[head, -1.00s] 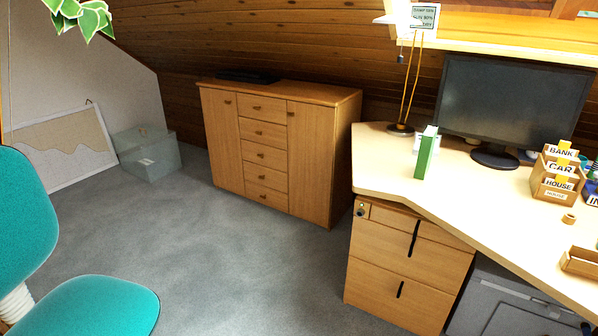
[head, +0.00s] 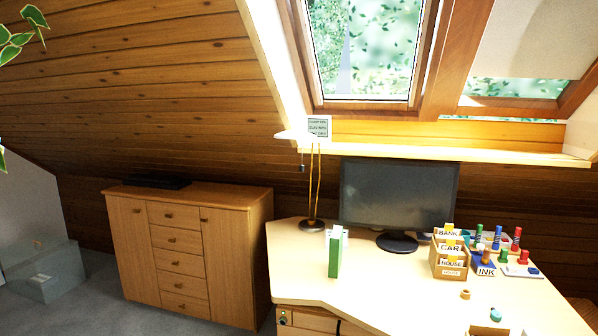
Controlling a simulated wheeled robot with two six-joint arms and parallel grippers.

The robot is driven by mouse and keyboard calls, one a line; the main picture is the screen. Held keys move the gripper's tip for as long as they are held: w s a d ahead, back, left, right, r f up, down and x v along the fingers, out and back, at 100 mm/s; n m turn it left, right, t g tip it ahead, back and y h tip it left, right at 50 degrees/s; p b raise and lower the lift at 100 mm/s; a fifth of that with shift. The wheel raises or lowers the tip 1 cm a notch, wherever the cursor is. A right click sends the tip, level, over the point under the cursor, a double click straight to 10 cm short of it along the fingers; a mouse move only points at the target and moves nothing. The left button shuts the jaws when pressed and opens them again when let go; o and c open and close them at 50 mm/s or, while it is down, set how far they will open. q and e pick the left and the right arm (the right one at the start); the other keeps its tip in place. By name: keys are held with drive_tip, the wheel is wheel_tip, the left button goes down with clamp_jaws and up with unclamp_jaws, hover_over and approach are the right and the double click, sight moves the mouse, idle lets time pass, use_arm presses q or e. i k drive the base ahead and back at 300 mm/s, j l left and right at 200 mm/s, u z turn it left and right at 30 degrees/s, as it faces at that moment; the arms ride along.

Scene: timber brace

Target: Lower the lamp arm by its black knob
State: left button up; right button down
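A lamp stands at the back left of the desk (head: 400,285), left of the monitor. Its round dark base (head: 311,225) rests on the desk top, and two thin orange-yellow rods (head: 317,180) rise from it nearly upright. The rods' top ends meet the white ledge and a small printed card (head: 319,127). A small dark piece (head: 302,168) hangs on a thin line just left of the rods; I cannot tell whether it is the black knob. Neither of my grippers is in view.
A green folder (head: 335,256) stands in front of the lamp. The monitor (head: 398,194), a card box (head: 450,258) and colored stamps (head: 497,238) are to the right. A wooden cabinet (head: 187,256) stands left of the desk. A ledge (head: 460,147) runs under the skylight (head: 362,50).

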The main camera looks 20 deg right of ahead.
sight(301, 167)
drive_tip(key=i+j+z, duration=0.2)
drive_tip(key=i, duration=0.3)
drive_tip(key=i+j+z, duration=0.25)
drive_tip(key=i, duration=0.25)
